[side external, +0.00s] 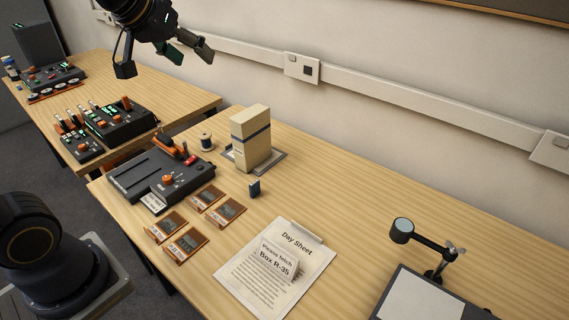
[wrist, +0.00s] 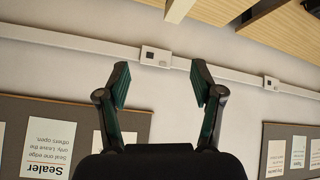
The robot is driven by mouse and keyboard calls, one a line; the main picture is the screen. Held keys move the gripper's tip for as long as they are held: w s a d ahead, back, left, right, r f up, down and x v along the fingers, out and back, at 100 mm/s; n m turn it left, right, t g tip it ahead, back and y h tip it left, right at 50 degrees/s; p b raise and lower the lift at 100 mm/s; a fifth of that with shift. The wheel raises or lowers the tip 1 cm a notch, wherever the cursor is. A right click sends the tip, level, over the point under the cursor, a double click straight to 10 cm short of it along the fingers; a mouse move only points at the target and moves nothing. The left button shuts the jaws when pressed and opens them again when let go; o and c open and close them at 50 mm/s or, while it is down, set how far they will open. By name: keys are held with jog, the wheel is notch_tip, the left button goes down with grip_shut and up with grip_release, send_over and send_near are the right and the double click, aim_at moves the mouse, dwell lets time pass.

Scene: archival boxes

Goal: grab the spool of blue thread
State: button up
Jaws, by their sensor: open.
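A small spool (side external: 206,142) stands upright on the near table, behind the black device and left of the tall beige box. My gripper (side external: 164,58) is open and empty, high above the tables at the upper left, well apart from both. In the wrist view my gripper (wrist: 160,82) has its fingers spread, facing the wall, with no spool in sight.
A black device (side external: 160,180) with orange parts lies beside the spool. The tall beige box (side external: 250,138) stands on a grey tray. Several brown cards, a day sheet (side external: 275,268) and a lamp (side external: 402,230) are nearer. More devices cover the far-left table. The table's back right is clear.

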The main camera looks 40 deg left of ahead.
jog(key=w+a+f+n+y, duration=0.15)
jog(key=w+a+f, duration=0.25)
jog(key=w+a, duration=0.4)
jog(key=n+g, duration=0.3)
jog(key=g, duration=0.2)
send_over(204, 136)
jog(key=s+d, duration=0.4)
notch_tip(204, 136, down, 23)
jog(key=shift+y, duration=0.35)
jog(key=x, duration=0.9)
jog(key=shift+w+a+f, duration=0.15)
jog(key=shift+w+f, duration=0.05)
jog(key=shift+f, duration=0.15)
jog(key=shift+x, duration=3.05)
jog(key=c, duration=1)
